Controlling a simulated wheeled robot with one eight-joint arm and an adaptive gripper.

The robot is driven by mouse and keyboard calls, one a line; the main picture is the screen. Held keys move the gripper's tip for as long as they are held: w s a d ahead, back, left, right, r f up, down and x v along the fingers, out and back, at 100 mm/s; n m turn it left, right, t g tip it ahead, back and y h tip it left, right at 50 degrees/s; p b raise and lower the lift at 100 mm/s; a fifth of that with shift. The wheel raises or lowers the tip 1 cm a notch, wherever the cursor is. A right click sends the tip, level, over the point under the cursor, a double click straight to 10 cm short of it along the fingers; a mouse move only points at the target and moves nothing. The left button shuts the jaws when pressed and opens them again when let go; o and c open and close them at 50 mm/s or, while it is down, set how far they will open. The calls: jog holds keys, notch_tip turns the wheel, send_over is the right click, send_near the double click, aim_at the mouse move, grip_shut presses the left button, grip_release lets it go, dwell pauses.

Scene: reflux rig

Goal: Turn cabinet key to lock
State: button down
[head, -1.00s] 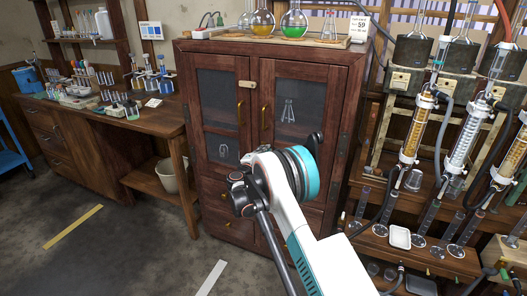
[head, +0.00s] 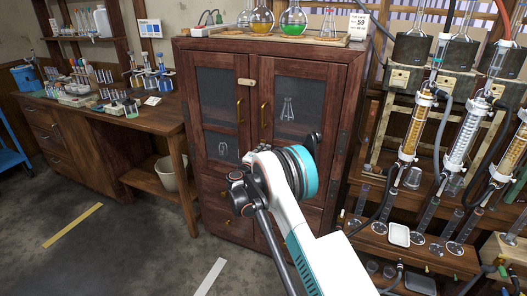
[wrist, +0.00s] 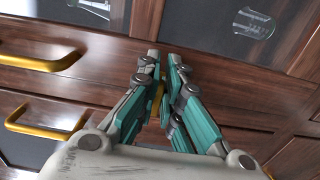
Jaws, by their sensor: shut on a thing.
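The wooden cabinet (head: 222,52) stands ahead with two glass-panelled doors, brass handles (head: 239,108) and a small tan plate (head: 247,83) at the top of the door seam. In the wrist view my gripper (wrist: 162,58) is at the cabinet's wooden front, with its teal fingers drawn close together. A small brass-coloured piece (wrist: 158,96) shows between the fingers; it appears to be the cabinet key, mostly hidden by them. The lock and the key's angle cannot be made out. In the head view my arm hides the gripper and the lower middle of the cabinet.
Flasks (head: 293,21) stand on top of the cabinet. A wooden bench (head: 98,110) with glassware is at left, with a bucket (head: 168,172) beneath. The reflux rig with glass columns (head: 457,140) stands close at right. The floor (head: 130,235) at front left is open.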

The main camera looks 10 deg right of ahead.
jog(key=c, duration=1.7)
grip_release()
jog(key=v, duration=1.2)
